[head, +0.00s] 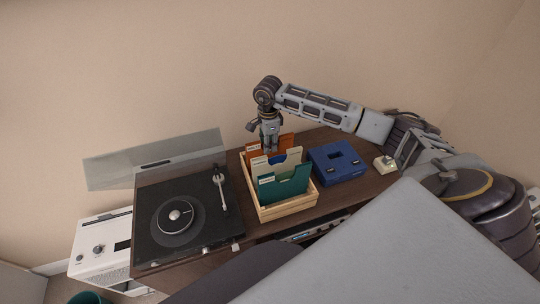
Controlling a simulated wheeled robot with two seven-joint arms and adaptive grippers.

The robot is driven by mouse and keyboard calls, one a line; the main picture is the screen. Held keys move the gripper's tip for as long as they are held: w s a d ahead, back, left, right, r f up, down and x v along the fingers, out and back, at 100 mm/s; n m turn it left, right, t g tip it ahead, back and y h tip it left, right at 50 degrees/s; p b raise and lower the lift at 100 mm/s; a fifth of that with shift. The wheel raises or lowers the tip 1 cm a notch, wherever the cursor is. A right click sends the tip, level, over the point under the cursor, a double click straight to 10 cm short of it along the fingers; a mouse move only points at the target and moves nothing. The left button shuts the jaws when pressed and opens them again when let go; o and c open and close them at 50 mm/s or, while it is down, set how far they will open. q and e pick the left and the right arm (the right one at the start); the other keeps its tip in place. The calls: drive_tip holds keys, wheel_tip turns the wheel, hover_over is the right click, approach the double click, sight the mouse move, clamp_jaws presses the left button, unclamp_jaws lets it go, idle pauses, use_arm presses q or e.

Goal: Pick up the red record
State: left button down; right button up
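A wooden crate (288,209) on the brown cabinet holds several upright sleeves or dividers. An orange-red one (284,141) stands at the back, with cream (290,157), blue and teal (285,188) ones in front of it. My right gripper (270,148) points down at the back of the crate, right at the orange-red sleeve and overlapping it in the picture. Its fingertips are small and partly lost against the sleeves, so I cannot tell whether they are open or touch it. My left gripper is out of view.
A black turntable (160,232) with its clear lid (155,160) raised stands left of the crate. A blue box-like device (338,162) sits close on the right, with a small cream object (385,164) beyond it. The wall (180,70) is close behind.

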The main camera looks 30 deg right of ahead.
drive_tip(key=shift+f, duration=0.45)
clamp_jaws()
